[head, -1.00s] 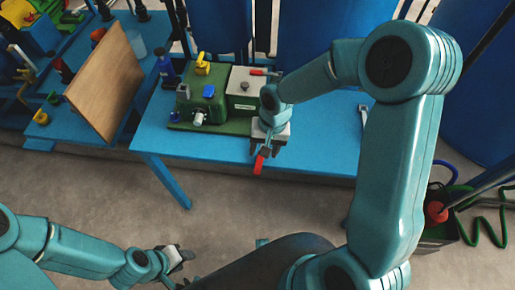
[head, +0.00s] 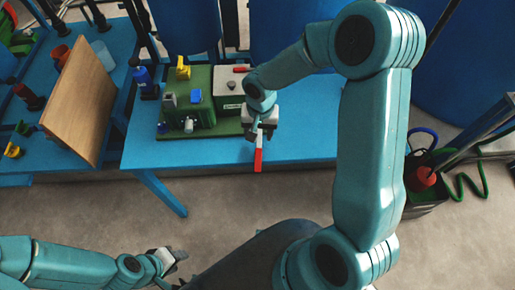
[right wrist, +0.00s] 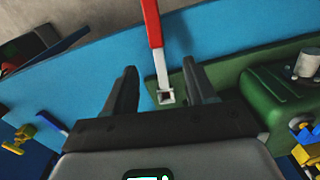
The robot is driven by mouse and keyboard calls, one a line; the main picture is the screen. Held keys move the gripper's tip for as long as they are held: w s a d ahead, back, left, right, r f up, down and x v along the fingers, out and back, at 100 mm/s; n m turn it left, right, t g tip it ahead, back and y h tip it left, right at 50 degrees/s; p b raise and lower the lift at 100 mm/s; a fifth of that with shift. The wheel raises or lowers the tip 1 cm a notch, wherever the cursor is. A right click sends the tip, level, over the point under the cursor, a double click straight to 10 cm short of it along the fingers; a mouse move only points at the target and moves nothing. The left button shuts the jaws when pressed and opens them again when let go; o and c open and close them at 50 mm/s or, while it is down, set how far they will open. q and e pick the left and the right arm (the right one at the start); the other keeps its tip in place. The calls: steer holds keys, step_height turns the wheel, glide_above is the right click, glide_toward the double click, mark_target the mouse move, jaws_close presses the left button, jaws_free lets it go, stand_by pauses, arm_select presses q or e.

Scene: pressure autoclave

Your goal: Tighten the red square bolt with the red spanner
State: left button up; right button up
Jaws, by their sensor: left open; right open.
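The red spanner (head: 258,155) points out past the front edge of the blue table. In the right wrist view its red handle (right wrist: 152,25) leads to a grey shank and a square ring head (right wrist: 166,97) over the green base. The ring's inside looks dark. The red square bolt is not clearly visible, and I cannot tell whether the ring is around it. My right gripper (head: 258,134) is open, also in the right wrist view (right wrist: 158,78), with the ring head between its fingers, apart from both. My left gripper (head: 178,258) is open and empty at lower left.
The green machine (head: 200,110) with blue and yellow knobs stands left of my right gripper on the blue table (head: 225,152). A wooden board (head: 85,105) stands on the left table. A black box with a red-topped item (head: 422,180) is at right.

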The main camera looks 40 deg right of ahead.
mark_target(259, 149)
step_height(259, 149, down, 3)
steer(key=shift+f, duration=0.1)
steer(key=shift+s+f, duration=0.15)
steer(key=shift+f, duration=0.3)
step_height(259, 149, down, 5)
steer(key=shift+r, duration=0.1)
jaws_close()
